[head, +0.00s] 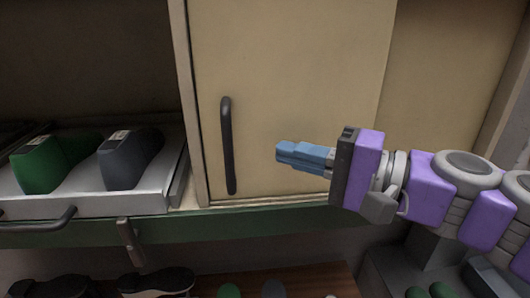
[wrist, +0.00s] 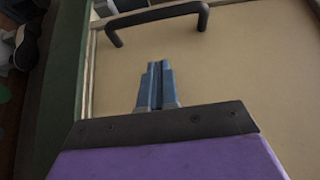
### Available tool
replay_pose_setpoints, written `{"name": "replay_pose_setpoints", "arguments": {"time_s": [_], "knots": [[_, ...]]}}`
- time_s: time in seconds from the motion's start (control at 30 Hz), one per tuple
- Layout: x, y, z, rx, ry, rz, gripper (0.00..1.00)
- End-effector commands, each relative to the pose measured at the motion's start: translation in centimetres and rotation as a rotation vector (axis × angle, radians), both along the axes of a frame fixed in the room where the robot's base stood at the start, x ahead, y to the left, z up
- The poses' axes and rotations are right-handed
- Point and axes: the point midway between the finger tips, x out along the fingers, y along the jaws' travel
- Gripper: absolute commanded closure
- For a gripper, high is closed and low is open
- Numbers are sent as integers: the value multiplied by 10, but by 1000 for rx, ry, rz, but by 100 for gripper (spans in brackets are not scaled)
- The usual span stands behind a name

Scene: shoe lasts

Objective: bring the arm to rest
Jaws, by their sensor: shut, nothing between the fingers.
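My gripper (head: 282,151) is in front of the tan cabinet door in the head view, to the right of the door's dark handle. Its blue fingers are together with nothing between them, pointing left. In the wrist view my gripper (wrist: 159,66) also shows shut, with the dark handle (wrist: 158,22) beyond the fingertips. The fingers look apart from the handle. My purple and grey arm reaches in from the right side of the head view.
The tan door (head: 290,60) covers the middle of the cabinet. A pale tray (head: 90,204) at left holds a green shoe last (head: 45,165) and a dark grey one (head: 128,160). A green edge (head: 270,218) runs below the door. Dark shoes (head: 155,281) lie lower down.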

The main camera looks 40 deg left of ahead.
Motion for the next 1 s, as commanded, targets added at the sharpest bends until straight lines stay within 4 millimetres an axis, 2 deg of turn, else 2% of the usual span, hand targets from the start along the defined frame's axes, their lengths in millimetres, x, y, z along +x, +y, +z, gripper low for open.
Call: {"name": "replay_pose_setpoints", "arguments": {"time_s": [0.1, 0.3, 0.43, 0.73, 0.77, 0.87, 0.97, 1.0], "knots": [[6, -28, 1, 4, -4, -8, 100], [17, -57, 0, 1, -4, -8, 100], [21, -68, 0, 0, -1, -5, 100], [20, -74, -3, -9, -7, -4, 100], [18, -74, -7, -18, -12, -4, 100], [7, -76, -37, -87, -52, -4, 100], [-10, -84, -91, -219, -117, -9, 100], [-16, -88, -118, -286, -147, -12, 100]]}}
